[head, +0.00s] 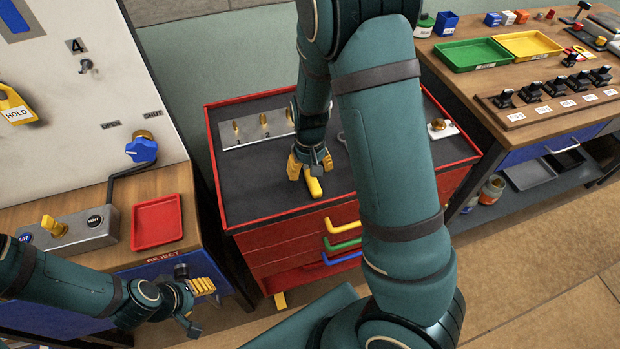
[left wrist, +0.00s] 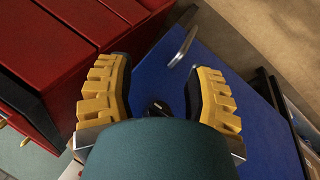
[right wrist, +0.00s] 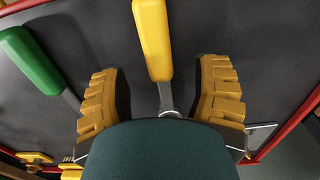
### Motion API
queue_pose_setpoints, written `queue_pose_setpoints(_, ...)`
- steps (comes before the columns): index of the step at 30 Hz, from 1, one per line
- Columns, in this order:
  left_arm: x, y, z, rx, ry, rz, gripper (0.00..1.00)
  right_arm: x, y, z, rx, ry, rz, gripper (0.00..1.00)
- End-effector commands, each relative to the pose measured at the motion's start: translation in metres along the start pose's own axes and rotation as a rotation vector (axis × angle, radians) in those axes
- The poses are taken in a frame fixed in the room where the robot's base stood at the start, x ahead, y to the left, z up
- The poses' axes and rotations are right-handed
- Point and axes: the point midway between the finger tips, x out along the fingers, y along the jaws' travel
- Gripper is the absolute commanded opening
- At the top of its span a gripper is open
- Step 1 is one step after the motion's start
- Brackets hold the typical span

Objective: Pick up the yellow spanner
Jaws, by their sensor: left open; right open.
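The yellow spanner (head: 314,187) lies on the dark top of the red tool cabinet, its handle towards the front edge. In the right wrist view its yellow handle (right wrist: 153,42) points away and its grey shank runs between my fingers. My right gripper (head: 310,170) is over the spanner, open, with a finger on each side and gaps to the shank. The shank's far end is hidden by the gripper body. My left gripper (head: 198,304) is open and empty, low in front of the left bench; its wrist view shows the blue drawer front beyond it.
A green-handled tool (right wrist: 32,60) lies left of the yellow one in the right wrist view; my arm hides it in the head view. The cabinet's raised red rim (head: 290,214) surrounds its top. A numbered hook plate (head: 258,128) stands behind. A red tray (head: 157,221) is left.

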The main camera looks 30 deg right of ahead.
Motion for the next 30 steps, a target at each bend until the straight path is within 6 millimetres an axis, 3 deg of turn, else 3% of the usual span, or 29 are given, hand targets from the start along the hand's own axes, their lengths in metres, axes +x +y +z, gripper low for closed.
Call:
queue_pose_setpoints(3,0.006,-0.002,0.002,0.001,-0.005,0.000,0.53,0.018,0.001,0.001,0.002,-0.001,0.001,0.63)
queue_pose_setpoints(11,0.006,-0.002,0.003,0.002,-0.006,0.001,0.53,0.020,0.000,0.000,0.000,0.000,0.001,0.63)
queue_pose_setpoints(17,0.006,-0.002,0.003,0.002,-0.006,0.001,0.53,0.020,0.000,0.000,0.000,0.000,0.001,0.00)
queue_pose_setpoints(30,0.005,-0.002,0.002,0.001,-0.005,0.000,0.53,0.019,0.000,0.001,0.001,0.000,0.001,0.00)
